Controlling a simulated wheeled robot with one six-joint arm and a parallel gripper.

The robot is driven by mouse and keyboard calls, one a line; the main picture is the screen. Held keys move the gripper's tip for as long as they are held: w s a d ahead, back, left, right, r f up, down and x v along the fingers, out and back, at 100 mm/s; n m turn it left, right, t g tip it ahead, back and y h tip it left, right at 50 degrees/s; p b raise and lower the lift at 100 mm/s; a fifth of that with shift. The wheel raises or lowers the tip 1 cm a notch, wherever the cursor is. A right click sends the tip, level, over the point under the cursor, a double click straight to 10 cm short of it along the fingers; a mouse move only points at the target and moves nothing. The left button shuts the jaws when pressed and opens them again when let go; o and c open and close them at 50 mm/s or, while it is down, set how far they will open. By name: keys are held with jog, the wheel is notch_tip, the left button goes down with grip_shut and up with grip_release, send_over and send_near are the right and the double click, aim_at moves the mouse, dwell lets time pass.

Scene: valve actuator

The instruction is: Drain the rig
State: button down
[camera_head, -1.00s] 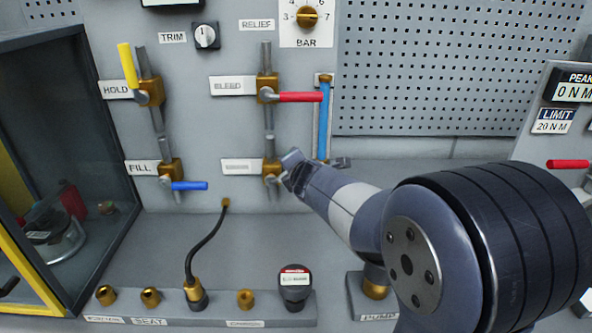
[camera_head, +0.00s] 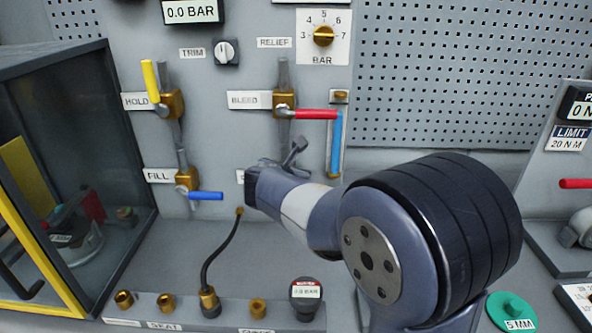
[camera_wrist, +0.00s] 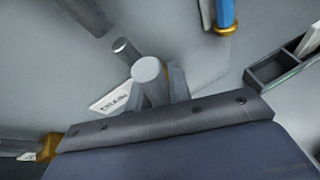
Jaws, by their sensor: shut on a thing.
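My gripper (camera_head: 284,160) is at the lower valve position under the BLEED valve (camera_head: 284,101). It appears shut on that valve's lever, but the valve, lever and fingertips are mostly hidden by my wrist. The wrist view shows a round grey post (camera_wrist: 150,75) just past my wrist and a tilted white label (camera_wrist: 113,99), its text unclear. The BLEED lever (camera_head: 316,114) is red and points right. The FILL valve (camera_head: 186,179) has a blue lever (camera_head: 206,196) pointing right. The HOLD lever (camera_head: 150,80) is yellow and points up. The display (camera_head: 192,11) reads 0.0 BAR.
A glass-sided cabinet (camera_head: 75,140) stands at the left. A bench rail (camera_head: 145,310) with brass fittings and a black hose (camera_head: 222,250) runs below. A blue bar (camera_head: 336,142) hangs right of BLEED. Another panel with a red lever (camera_head: 577,183) stands at the right.

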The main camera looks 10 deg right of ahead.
jog(key=shift+a+n+h, duration=0.3)
jog(key=shift+a, duration=0.05)
dwell(0.4)
jog(key=c, duration=1.3)
grip_release()
jog(key=shift+a+r, duration=0.1)
jog(key=v, duration=1)
jog(key=shift+s, duration=0.3)
jog(key=shift+a, duration=0.15)
